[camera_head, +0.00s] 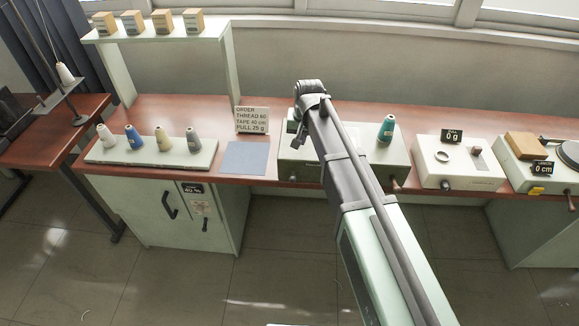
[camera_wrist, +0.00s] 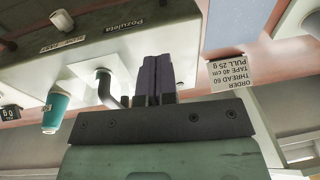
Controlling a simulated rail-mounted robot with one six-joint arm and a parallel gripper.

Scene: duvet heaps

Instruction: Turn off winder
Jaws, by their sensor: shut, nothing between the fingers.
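The winder is a pale box (camera_head: 388,160) on the red-brown counter, partly hidden behind my arm in the head view. A teal thread cone (camera_head: 387,128) stands on it. In the wrist view, which is upside down, the winder's pale face (camera_wrist: 150,37) fills the upper left.
An order card (camera_head: 252,119) stands left of the winder, behind a blue-grey pad (camera_head: 245,158). Several cones stand on a tray (camera_head: 165,157) further left. A scale box (camera_head: 462,174) reading 0 g is at right. The floor in front is clear.

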